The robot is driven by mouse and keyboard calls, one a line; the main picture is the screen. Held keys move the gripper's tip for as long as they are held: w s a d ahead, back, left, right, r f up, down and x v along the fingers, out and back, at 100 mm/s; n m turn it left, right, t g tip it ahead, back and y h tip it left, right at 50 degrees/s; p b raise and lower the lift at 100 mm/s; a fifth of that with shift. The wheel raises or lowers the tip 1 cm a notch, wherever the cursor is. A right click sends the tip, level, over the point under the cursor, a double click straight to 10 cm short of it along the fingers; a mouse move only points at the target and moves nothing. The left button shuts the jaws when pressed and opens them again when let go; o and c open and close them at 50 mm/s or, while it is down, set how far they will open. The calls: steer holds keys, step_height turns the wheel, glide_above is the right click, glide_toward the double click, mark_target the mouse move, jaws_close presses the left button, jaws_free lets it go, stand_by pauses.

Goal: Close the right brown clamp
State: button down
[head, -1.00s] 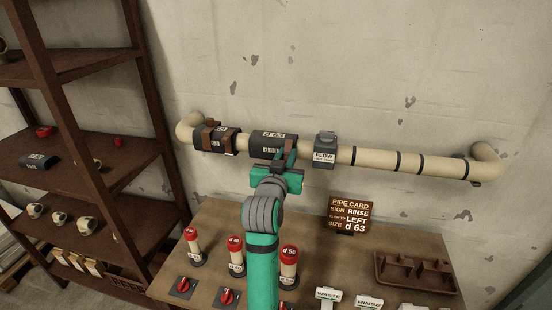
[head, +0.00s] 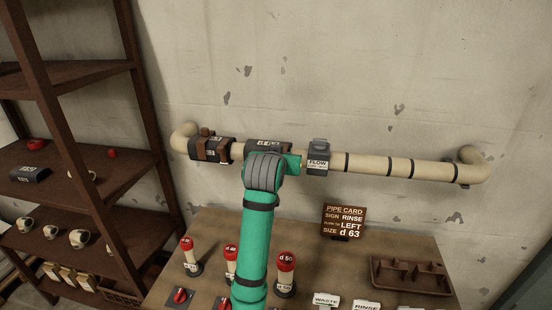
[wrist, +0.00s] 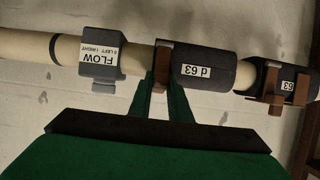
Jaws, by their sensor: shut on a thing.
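The right brown clamp (wrist: 161,62) is around one end of a dark sleeve marked d 63 (wrist: 208,70), as the wrist view shows. My gripper (wrist: 164,85) has its two green fingers shut on this clamp. Whether the clamp's band is fully closed cannot be told. In the head view the sleeve (head: 262,146) is partly hidden behind my arm, and the fingers and right clamp are hidden too. Another dark sleeve (head: 220,151) with brown clamp parts (head: 203,148) is further left on the cream pipe (head: 368,165).
A grey FLOW block (head: 317,158) sits on the pipe close right of my gripper. Below, the bench (head: 210,225) holds red-topped posts (head: 286,272), a pipe card (head: 344,221) and a brown tray (head: 410,275). A shelf rack (head: 75,80) stands left. The wall is close behind the pipe.

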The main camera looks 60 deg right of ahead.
steer(key=c, duration=1.6)
jaws_free()
steer(key=shift+c, duration=0.2)
steer(key=v, duration=1.1)
steer(key=shift+s, duration=0.1)
steer(key=shift+c, duration=0.6)
